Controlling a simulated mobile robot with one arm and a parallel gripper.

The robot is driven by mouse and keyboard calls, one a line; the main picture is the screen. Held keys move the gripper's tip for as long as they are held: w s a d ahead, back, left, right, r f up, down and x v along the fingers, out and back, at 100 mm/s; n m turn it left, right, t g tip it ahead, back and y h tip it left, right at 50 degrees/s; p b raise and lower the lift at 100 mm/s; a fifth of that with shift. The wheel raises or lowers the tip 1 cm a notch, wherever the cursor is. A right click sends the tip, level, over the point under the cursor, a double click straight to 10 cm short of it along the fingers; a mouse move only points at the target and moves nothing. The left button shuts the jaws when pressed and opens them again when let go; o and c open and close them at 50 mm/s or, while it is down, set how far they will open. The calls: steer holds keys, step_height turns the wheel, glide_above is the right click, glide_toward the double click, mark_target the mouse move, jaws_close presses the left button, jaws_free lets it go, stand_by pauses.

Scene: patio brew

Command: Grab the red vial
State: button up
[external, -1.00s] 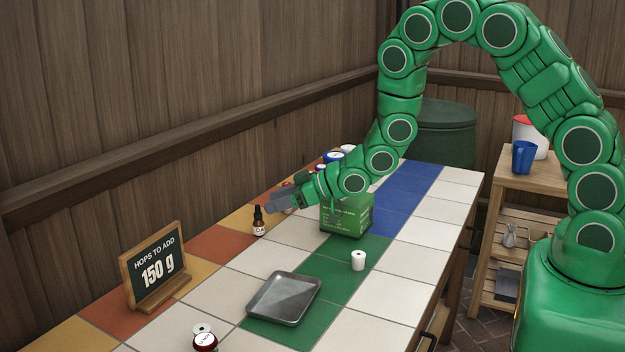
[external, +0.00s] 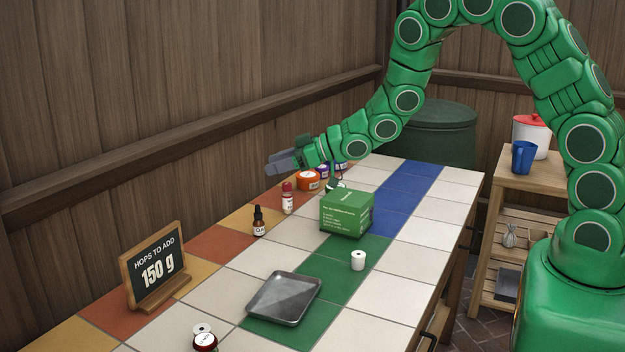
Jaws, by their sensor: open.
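The red vial (external: 288,199) stands upright on the tiled table, with a red cap and a pale label. It is behind and to the right of a brown dropper bottle (external: 259,222). My gripper (external: 280,165) is open and empty, above the far side of the table. It is higher than the red vial and apart from it, with its fingers pointing left.
Behind the vial stand an orange jar (external: 308,180) and several other jars, partly hidden by my arm. A green box (external: 346,213) is to the right. A metal tray (external: 284,297), a white roll (external: 358,260) and a sign (external: 156,268) are nearer. Wooden wall behind.

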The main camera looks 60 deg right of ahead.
steer(key=w+d+r+n+y, duration=0.1)
steer(key=d+n, duration=0.1)
steer(key=d, duration=0.4)
steer(key=n+g+y, duration=0.2)
steer(key=g+y, duration=0.1)
glide_toward(290, 183)
steer(key=w+a, duration=0.2)
steer(key=a, duration=0.1)
steer(key=shift+w+a+f, duration=0.7)
steer(key=shift+a+f, duration=0.05)
steer(key=shift+a, duration=0.05)
steer(key=shift+h, duration=0.3)
steer(key=shift+d+f+x, duration=0.1)
steer(key=shift+x, duration=0.8)
steer(key=shift+d+f+x, duration=0.1)
steer(key=shift+x, duration=0.75)
steer(key=shift+d+f+x, duration=0.1)
steer(key=shift+d+x, duration=0.05)
steer(key=shift+x, duration=0.75)
steer(key=shift+w, duration=0.15)
steer(key=c, duration=1)
steer(key=shift+r, duration=0.15)
steer(key=shift+c, duration=0.2)
